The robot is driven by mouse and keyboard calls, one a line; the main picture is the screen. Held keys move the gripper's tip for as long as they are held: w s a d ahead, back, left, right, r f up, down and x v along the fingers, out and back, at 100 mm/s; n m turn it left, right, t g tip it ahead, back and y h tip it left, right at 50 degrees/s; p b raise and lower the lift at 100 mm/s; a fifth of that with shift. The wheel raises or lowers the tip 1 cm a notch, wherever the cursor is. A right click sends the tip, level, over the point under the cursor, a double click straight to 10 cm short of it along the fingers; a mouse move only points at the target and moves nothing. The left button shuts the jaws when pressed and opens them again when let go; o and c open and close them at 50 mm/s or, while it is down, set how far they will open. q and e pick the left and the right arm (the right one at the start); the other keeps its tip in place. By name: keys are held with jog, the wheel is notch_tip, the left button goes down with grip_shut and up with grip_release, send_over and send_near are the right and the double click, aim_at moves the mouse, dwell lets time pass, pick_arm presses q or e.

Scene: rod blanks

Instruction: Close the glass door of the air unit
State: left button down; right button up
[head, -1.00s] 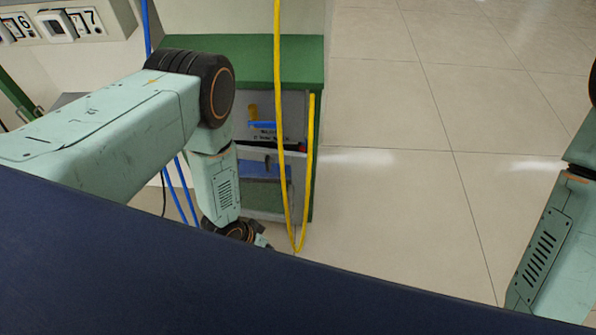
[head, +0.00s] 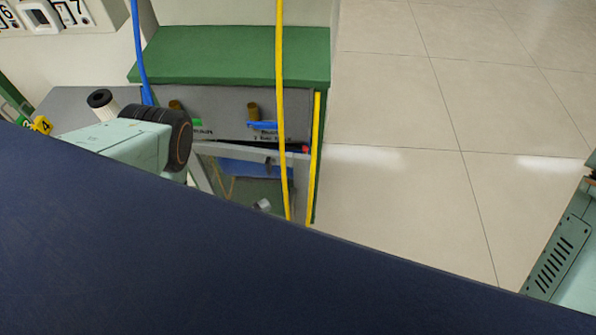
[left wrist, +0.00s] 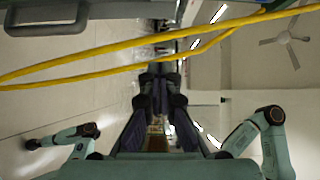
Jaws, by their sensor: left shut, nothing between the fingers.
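The air unit is a cabinet with a green top (head: 235,55) and a grey front panel (head: 222,108) in the head view. Below the panel is the pale-framed glass door (head: 250,149); its frame stands out from the front, and its exact angle is unclear. A blue item shows behind or through the glass. My left arm hides part of the left side. My left gripper (head: 262,205) shows only as a small grey tip low in front of the unit, shut and empty. Whether it touches the door is unclear. My right gripper is out of view.
A yellow hose (head: 281,100) hangs before the unit and crosses the left wrist view (left wrist: 130,62). A blue hose (head: 138,50) hangs at the left. A white-and-black cylinder (head: 101,105) stands left of the unit. Tiled floor (head: 400,190) is open to the right.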

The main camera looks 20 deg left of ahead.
aim_at(296, 175)
pick_arm(q)
jog(key=shift+w+a+b+x, duration=0.35)
jog(key=shift+b+x, duration=0.45)
jog(key=shift+x, duration=1.35)
jog(key=shift+w+a+b+x, duration=0.2)
jog(key=shift+a+b+x, duration=0.45)
jog(key=shift+x, duration=1.5)
jog(key=shift+w+a+b+x, duration=0.25)
jog(key=shift+b+x, duration=0.7)
jog(key=shift+x, duration=1.2)
jog(key=shift+f, duration=0.1)
